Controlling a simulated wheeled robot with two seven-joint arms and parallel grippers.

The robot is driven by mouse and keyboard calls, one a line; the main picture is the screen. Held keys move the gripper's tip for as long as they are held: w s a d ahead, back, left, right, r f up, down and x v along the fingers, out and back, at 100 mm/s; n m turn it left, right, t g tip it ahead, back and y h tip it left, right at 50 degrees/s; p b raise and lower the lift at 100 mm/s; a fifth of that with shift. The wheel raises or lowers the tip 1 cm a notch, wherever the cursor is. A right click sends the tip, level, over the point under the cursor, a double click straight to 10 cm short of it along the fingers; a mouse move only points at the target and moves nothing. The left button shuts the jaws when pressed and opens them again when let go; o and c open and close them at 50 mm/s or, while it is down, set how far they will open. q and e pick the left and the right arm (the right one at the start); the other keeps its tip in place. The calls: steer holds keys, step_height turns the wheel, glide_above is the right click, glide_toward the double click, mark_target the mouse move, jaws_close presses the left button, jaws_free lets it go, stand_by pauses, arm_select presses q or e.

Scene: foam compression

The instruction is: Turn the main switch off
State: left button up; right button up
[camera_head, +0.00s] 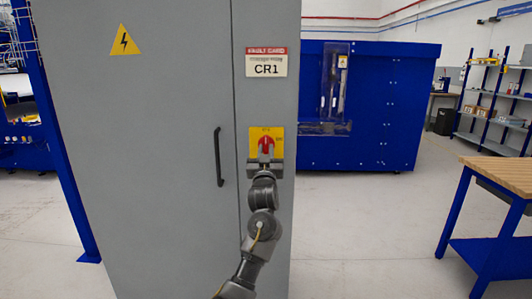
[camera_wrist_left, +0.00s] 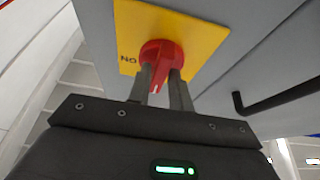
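The main switch is a red rotary knob (camera_head: 265,145) on a yellow plate (camera_head: 253,134) on the grey cabinet's front. In the left wrist view the red knob (camera_wrist_left: 160,50) sits on its yellow plate (camera_wrist_left: 205,38), with an "ON" label at its left. The knob's grip, with a white mark, points down in that view, away from the label. My left gripper (camera_head: 264,160) is at the knob from below. Its two fingers (camera_wrist_left: 163,88) flank the red grip closely and appear closed on it. My right gripper is not in view.
The grey cabinet (camera_head: 150,150) has a black door handle (camera_head: 219,157) left of the switch and a "CR1" label (camera_head: 266,68) above. A blue machine (camera_head: 385,110) stands behind. A wooden-topped workbench (camera_head: 505,172) is at the right. The floor between is clear.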

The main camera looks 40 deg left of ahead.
arm_select(q)
steer(key=shift+o, duration=1.4)
